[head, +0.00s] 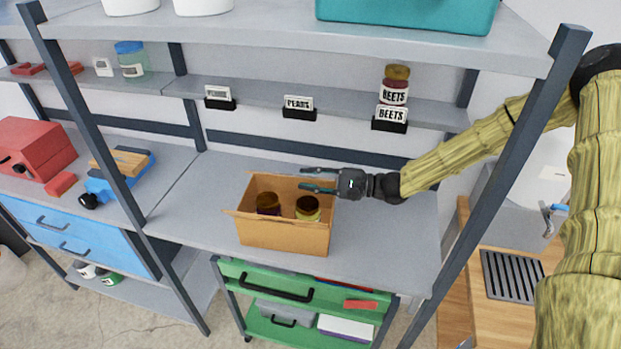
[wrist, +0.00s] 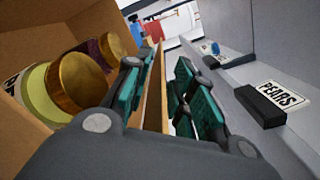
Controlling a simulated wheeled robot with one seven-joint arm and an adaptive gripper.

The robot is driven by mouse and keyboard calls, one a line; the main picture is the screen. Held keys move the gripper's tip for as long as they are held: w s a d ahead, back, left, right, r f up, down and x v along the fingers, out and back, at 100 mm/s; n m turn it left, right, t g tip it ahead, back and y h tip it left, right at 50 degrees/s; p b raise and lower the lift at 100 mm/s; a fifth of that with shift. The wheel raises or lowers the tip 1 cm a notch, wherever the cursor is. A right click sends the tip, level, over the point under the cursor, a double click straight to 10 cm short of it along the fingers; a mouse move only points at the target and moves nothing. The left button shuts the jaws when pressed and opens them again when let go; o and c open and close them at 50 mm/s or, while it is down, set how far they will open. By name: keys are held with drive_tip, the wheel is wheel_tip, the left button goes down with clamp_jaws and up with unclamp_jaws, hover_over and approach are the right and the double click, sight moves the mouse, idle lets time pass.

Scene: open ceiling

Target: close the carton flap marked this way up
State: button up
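An open brown carton (head: 285,237) stands on the middle shelf, with two dark-lidded jars (head: 307,208) inside. My gripper (head: 310,179) reaches in from the right over the carton's back right corner, its two fingers apart. In the wrist view, a thin upright cardboard edge (wrist: 153,95), a carton wall or flap, runs between the teal-padded fingers. It looks close to the left finger, and a gap shows on the right. A gold-lidded jar (wrist: 82,85) lies left of the fingers. No "this way up" marking is readable.
An upper shelf (head: 300,38) overhangs. The shelf right of the carton (head: 385,235) is clear.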

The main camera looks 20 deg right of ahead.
drive_tip(key=shift+c, duration=0.4)
clamp_jaws()
drive_tip(key=shift+f+b, duration=0.2)
drive_tip(key=shift+b, duration=0.2)
drive_tip(key=shift+s+f+n+b, duration=0.15)
drive_tip(key=shift+f+n+b, duration=0.15)
drive_tip(key=shift+b, duration=0.45)
drive_tip(key=shift+s+a+n+b, duration=0.15)
drive_tip(key=shift+n+b, duration=0.25)
drive_tip(key=shift+b, duration=0.3)
drive_tip(key=shift+o, duration=0.4)
unclamp_jaws()
